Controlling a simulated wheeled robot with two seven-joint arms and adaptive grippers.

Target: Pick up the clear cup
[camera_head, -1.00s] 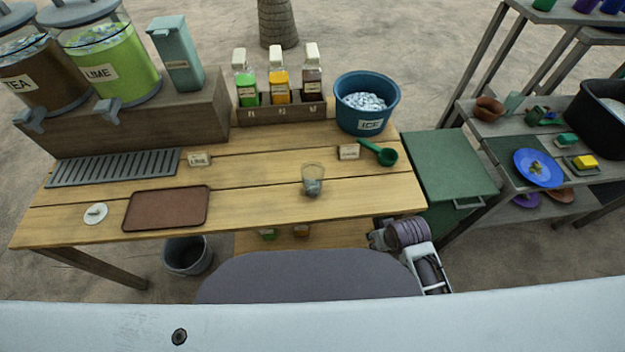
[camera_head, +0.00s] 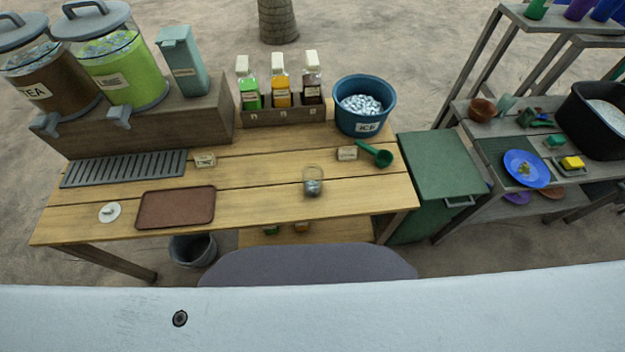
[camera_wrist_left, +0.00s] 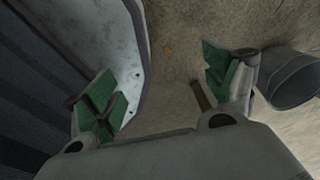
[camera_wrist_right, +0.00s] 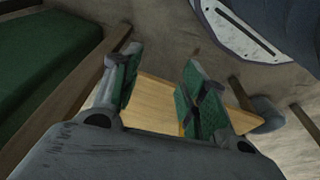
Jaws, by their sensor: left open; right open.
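The clear cup (camera_head: 313,182) stands upright on the wooden table (camera_head: 262,205), right of the middle, with something greyish, like ice, in its lower part. Neither gripper shows in the head view. My left gripper (camera_wrist_left: 165,92) is open and empty in the left wrist view, over sandy ground beside my own base. My right gripper (camera_wrist_right: 158,88) is open and empty in the right wrist view, with a strip of light wood beyond its fingers. The cup is in neither wrist view.
A blue ice bucket (camera_head: 364,106) and a green scoop (camera_head: 376,153) stand behind and right of the cup. A bottle rack (camera_head: 284,113) is behind it. A brown tray (camera_head: 176,208) lies left. A green cooler (camera_head: 438,178) stands right of the table. Table around the cup is clear.

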